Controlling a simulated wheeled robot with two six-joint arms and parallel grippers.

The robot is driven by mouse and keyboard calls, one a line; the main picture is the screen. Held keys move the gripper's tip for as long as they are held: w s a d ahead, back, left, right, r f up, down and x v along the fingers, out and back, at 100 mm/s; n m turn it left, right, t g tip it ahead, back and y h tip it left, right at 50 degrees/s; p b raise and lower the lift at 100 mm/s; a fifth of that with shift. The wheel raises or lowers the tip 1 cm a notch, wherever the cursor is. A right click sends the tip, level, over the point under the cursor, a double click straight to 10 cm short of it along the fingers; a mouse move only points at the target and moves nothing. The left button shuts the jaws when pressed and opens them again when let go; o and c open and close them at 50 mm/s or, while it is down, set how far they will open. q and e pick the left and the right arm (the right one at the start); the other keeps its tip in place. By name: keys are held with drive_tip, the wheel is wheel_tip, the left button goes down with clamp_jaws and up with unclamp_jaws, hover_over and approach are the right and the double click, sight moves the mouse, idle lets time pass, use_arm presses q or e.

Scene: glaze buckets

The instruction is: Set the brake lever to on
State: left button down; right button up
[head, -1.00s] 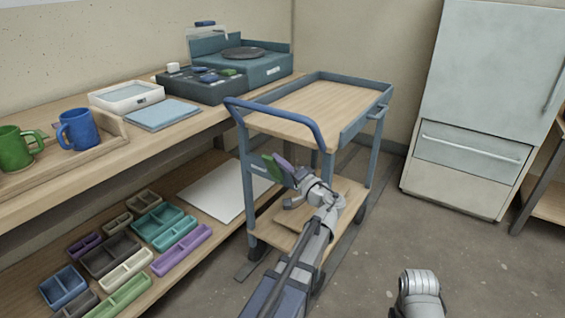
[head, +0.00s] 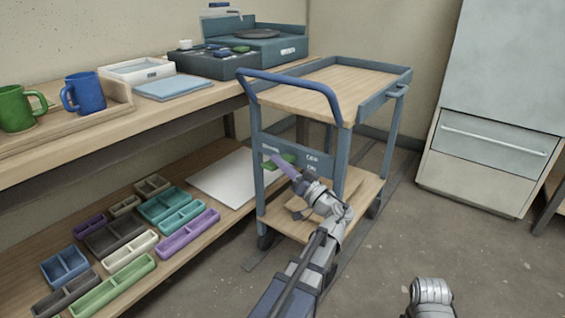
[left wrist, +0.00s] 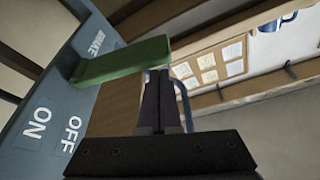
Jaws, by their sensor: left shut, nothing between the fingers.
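The brake lever (head: 288,159) is a green bar on the blue-grey end panel of the cart (head: 290,146). OFF and ON labels show to its right in the head view. In the left wrist view the lever (left wrist: 125,62) sticks out from the panel near the word BRAKE, with OFF and ON lower on the panel. My left gripper (head: 272,160) has purple fingers, shut and empty. Its tips (left wrist: 160,75) are right beside the lever's free end; I cannot tell whether they touch. The lever's exact setting is unclear. My right gripper is out of view.
The cart's blue handle (head: 290,82) arches above the panel. A wooden bench (head: 130,118) with mugs and a shelf of coloured trays stands on the left. A pale fridge (head: 495,110) stands at the right. The floor between is clear.

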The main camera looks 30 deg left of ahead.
use_arm(q)
drive_tip(key=shift+s+f+b, duration=0.2)
drive_tip(key=shift+f+b, duration=0.15)
drive_tip(key=shift+f, duration=0.15)
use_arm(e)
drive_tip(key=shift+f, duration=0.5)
use_arm(q)
drive_tip(key=shift+f, duration=0.1)
drive_tip(key=shift+s+f, duration=0.1)
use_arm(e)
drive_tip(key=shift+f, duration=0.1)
